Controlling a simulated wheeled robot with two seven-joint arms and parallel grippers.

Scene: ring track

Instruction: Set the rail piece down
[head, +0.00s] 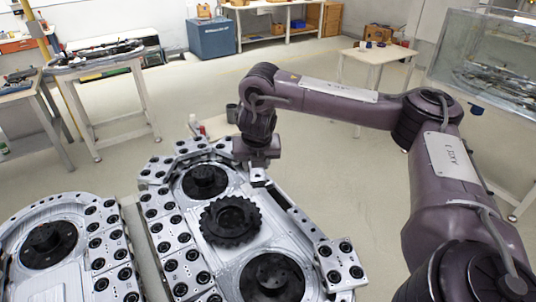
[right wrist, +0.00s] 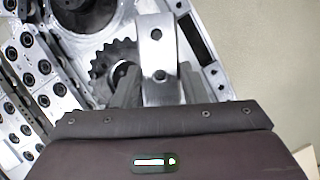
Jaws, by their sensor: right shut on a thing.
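The rail piece (right wrist: 157,62) is a silver block with dark round holes, seen in the right wrist view between the two fingers of my right gripper (right wrist: 155,88). My right gripper is shut on it. In the head view, my right gripper (head: 258,164) points down over the far right rim of the middle ring track (head: 293,212), and a small pale end of the rail piece (head: 258,175) shows below it. I cannot tell whether the piece touches the track. My left gripper is not in view.
The track's rim carries several silver blocks with black holes; its near right stretch is bare up to an end block (head: 340,264). A black toothed gear (head: 231,221) and black hubs sit inside. A second track (head: 48,243) stands left. Open floor lies to the right.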

